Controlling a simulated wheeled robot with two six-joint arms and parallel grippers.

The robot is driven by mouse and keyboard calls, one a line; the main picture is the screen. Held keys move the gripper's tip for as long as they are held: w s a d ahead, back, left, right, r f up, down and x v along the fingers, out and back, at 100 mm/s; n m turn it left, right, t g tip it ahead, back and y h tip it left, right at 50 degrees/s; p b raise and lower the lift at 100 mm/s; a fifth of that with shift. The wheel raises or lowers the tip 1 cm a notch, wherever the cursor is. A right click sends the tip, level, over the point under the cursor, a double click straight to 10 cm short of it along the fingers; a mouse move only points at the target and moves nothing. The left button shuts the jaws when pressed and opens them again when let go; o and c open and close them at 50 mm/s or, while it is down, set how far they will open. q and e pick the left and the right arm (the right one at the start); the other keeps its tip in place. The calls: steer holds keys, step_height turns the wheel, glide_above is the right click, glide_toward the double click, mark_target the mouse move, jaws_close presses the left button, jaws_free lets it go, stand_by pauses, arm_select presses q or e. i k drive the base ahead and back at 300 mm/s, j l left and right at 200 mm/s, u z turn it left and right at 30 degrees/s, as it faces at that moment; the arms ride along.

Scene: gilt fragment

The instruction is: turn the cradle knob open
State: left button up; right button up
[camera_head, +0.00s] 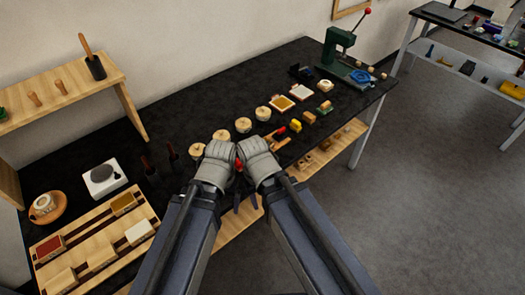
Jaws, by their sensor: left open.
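My two grey grippers are close together over the front edge of the black bench, near the middle of the view. My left gripper (217,166) is open; its fingertips are mostly hidden behind its own body. My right gripper (258,160) is right beside it, and its fingers are hidden too. A small red part (239,163) shows in the gap between them; I cannot tell whether it is the cradle knob or whether either gripper touches it. A wooden piece (280,143), possibly the cradle, lies just right of my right gripper, partly covered.
The black bench (190,110) holds a row of round wooden pieces (243,125) behind my grippers. A green press (336,48) with a red-tipped lever stands far right. A wooden tray (85,225) of blocks lies front left. A wooden shelf (75,85) stands at the back left.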

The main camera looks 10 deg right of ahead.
mark_target(281, 132)
steer(key=i+l, duration=0.75)
steer(key=l+z, duration=0.05)
steer(key=l, duration=0.05)
